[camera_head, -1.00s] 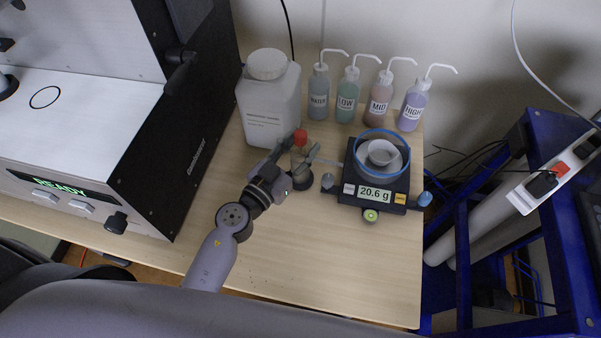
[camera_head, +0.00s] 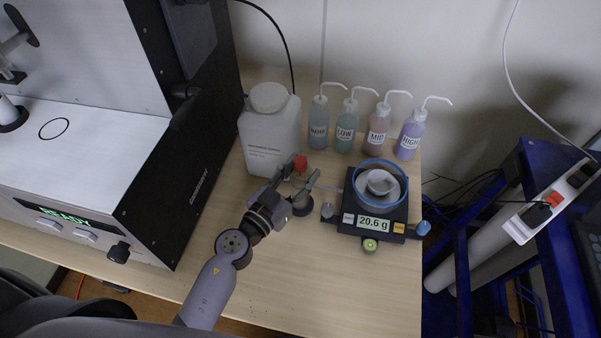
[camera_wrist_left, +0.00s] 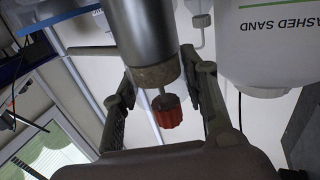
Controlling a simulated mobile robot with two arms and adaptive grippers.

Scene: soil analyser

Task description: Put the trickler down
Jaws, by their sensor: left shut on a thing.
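The trickler has a red knob (camera_head: 300,162), a dark round base (camera_head: 302,205) and a thin tube reaching right toward the balance. My left gripper (camera_head: 298,184) is shut around its body between the white jar and the balance. In the left wrist view the trickler's metal cylinder (camera_wrist_left: 145,35) and red knob (camera_wrist_left: 167,110) show between the two fingers. The base looks at or just above the tabletop; I cannot tell whether it touches. The balance (camera_head: 375,222) reads 20.6 g and carries a blue-rimmed ring with a small cup inside. My right gripper is not in view.
A white jar (camera_head: 268,135) stands close behind the gripper. Several wash bottles (camera_head: 378,128) stand behind the balance. The analyser (camera_head: 150,190) showing READY is at left. The front of the wooden table (camera_head: 340,290) is clear. A blue frame (camera_head: 465,260) stands right of it.

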